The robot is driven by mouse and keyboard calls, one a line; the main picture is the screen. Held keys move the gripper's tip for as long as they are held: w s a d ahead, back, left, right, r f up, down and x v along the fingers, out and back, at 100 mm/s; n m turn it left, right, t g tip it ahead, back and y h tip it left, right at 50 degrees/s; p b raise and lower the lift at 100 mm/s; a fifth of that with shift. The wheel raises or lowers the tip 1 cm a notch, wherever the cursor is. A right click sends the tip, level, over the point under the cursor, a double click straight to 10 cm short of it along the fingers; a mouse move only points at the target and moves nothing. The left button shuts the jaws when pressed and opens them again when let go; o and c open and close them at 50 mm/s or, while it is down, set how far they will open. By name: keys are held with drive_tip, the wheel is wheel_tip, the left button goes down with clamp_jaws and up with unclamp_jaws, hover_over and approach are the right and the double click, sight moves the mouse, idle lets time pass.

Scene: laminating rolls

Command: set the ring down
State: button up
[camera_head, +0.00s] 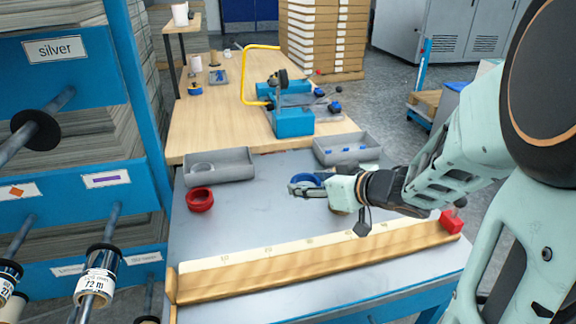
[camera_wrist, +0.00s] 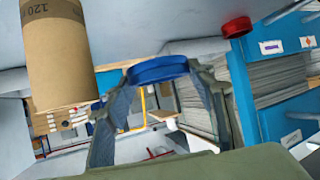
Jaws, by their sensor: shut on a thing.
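My gripper (camera_head: 300,188) is shut on a blue ring (camera_head: 307,178), above the grey worktop (camera_head: 250,222). In the wrist view the blue ring (camera_wrist: 158,69) sits between the two fingertips (camera_wrist: 160,82). A red ring (camera_head: 200,199) lies on the worktop at the left, apart from my gripper; it also shows in the wrist view (camera_wrist: 237,27). The height of the blue ring over the worktop is hard to tell. My gripper hides part of the ring in the head view.
A brown cardboard core (camera_wrist: 58,55) is close to my gripper in the wrist view. Two grey trays (camera_head: 219,167) (camera_head: 347,149) stand at the back. A wooden rule (camera_head: 320,256) runs along the front, with a red block (camera_head: 451,222) at its right end. Open worktop lies between red ring and rule.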

drive_tip(key=b, duration=0.3)
hover_over(296, 208)
drive_tip(key=f, duration=0.6)
drive_tip(key=shift+s+d, duration=0.1)
drive_tip(key=shift+s, duration=0.1)
drive_tip(key=shift+w+f+b, duration=0.15)
drive_tip(key=shift+f+b, duration=1)
drive_tip(key=shift+f, duration=0.35)
drive_tip(key=shift+f, duration=0.2)
drive_tip(key=o, duration=0.9)
drive_tip(key=shift+c, duration=0.2)
drive_tip(key=shift+o, duration=0.3)
drive_tip(key=shift+r, duration=0.1)
